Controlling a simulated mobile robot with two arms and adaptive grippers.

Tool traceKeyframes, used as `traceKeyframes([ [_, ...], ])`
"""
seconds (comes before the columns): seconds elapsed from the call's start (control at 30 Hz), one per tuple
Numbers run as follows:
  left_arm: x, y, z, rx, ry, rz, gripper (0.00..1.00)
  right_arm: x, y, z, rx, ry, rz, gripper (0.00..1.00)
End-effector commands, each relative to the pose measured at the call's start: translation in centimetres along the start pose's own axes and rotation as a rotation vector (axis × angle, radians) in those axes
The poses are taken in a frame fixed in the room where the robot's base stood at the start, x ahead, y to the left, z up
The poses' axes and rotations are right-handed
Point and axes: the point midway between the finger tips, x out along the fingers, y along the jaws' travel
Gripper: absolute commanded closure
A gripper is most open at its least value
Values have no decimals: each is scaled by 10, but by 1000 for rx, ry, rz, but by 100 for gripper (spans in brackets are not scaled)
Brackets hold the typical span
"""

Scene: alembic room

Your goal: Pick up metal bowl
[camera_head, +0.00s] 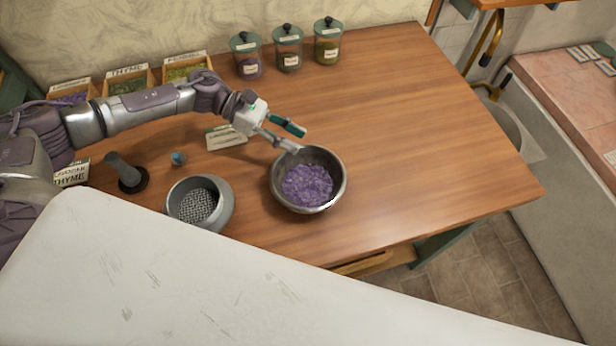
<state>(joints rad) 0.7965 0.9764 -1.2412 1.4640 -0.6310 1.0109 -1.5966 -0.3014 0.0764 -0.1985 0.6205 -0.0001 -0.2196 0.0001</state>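The metal bowl (337,190) stands upright on the wooden table and holds a heap of purple petals or flakes (307,185). My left gripper (296,139) is just above the bowl's back-left rim. Its two fingers are spread apart, with one finger close to the rim and the other farther back. I see nothing between them, and I cannot tell whether the near finger touches the rim. My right gripper is not in view.
A grey mortar-like bowl (225,205) stands left of the metal bowl, with a dark pestle-like tool (124,172) farther left. Several lidded jars (288,48) and herb boxes (128,82) line the back. A label card (227,138) lies behind. The table's (420,130) right side is clear.

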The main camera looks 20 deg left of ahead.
Motion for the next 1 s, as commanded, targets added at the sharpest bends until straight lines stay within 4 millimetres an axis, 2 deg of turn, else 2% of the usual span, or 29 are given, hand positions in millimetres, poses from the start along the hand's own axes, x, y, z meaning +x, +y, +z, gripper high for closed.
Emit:
traceKeyframes([
  [0.4,52,0,2,1,-1,-1,61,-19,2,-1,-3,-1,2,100],
  [0.67,56,0,-1,0,0,0,61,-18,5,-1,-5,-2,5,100],
  [0.77,56,0,0,1,0,0,74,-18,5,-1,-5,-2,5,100],
  [0.9,56,0,0,0,0,0,98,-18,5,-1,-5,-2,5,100],
  [1.0,56,0,0,0,0,0,100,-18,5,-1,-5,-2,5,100],
])
